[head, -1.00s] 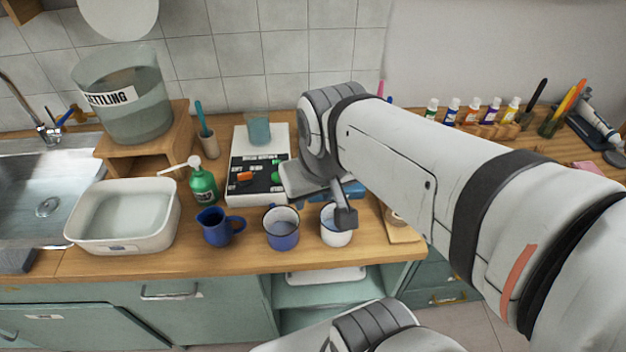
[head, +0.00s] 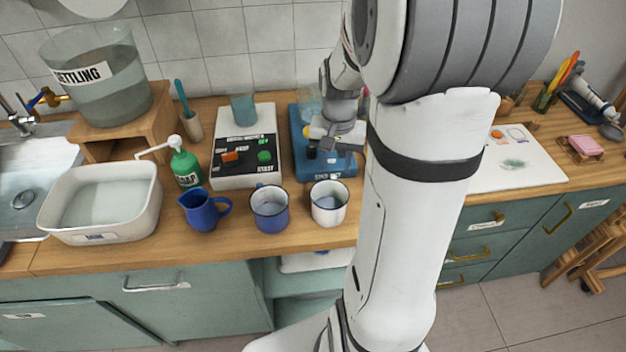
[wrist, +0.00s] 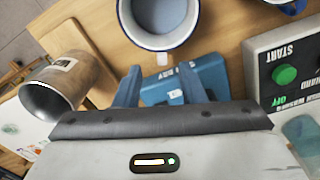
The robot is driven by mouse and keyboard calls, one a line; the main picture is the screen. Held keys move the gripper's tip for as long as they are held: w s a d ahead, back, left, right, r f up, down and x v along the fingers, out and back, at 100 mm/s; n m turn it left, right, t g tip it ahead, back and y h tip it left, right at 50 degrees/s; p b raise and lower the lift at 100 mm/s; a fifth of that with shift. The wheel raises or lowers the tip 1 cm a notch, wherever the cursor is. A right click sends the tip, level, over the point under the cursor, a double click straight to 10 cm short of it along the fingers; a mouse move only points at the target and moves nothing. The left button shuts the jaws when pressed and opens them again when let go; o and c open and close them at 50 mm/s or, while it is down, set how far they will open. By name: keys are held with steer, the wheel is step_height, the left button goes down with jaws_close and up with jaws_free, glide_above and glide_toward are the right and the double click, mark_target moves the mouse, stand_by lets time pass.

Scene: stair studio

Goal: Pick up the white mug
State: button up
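The white mug (head: 329,204) has a dark blue rim and stands upright near the counter's front edge, right of the blue mug (head: 269,209). My gripper (head: 334,150) is behind the white mug, above a blue device (head: 322,168). In the wrist view the white mug (wrist: 158,22) is at the top centre, cut off by the frame. Its white handle (wrist: 163,58) points towards the gap between my fingertips (wrist: 160,76). The fingers are spread apart with nothing held between them.
A blue jug (head: 203,210), a green soap bottle (head: 186,167) and a white basin (head: 101,205) stand to the left. A control box with a green button (wrist: 285,74) lies right in the wrist view. A metal cup (wrist: 62,84) is on the left there.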

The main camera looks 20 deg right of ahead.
mark_target(334, 177)
steer(key=f, duration=0.5)
steer(key=f+p, duration=0.1)
steer(key=f, duration=0.2)
steer(key=shift+w, duration=0.25)
jaws_close()
